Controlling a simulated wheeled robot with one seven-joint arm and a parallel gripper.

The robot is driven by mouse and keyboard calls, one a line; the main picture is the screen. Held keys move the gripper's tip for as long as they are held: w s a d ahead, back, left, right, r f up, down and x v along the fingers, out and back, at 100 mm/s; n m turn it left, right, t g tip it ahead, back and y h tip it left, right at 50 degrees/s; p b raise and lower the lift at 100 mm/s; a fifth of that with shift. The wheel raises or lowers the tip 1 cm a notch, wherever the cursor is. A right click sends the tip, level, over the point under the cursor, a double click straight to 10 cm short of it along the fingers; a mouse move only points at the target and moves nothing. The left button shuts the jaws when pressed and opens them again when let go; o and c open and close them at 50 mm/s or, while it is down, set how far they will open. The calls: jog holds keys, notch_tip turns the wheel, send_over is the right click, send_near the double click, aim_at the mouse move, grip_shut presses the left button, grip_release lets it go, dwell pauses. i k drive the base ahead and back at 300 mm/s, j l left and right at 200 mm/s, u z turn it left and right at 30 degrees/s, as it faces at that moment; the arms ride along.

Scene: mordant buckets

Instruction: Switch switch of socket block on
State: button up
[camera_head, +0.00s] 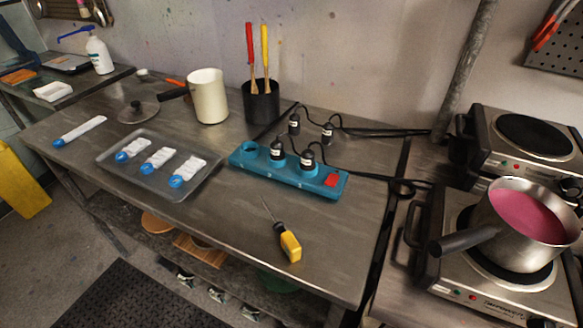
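The socket block (316,188) is a long blue power strip lying on the metal table. A red switch (332,180) sits at its right end; I cannot tell from here whether it is on or off. Two black plugs with white labels, the left plug (277,150) and the right plug (307,161), stand in its sockets. The socket at the left end (250,149) looks empty. My gripper is not in view.
Two loose plugs (327,133) lie behind the block with black cables running right to hot plates. A yellow-handled screwdriver (289,244) lies in front. A tray (150,185) of white packets is left. A pot of pink liquid (477,243) stands right.

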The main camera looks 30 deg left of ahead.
aim_at(332, 180)
jog(key=j+u, duration=0.2)
jog(key=j, duration=1.3)
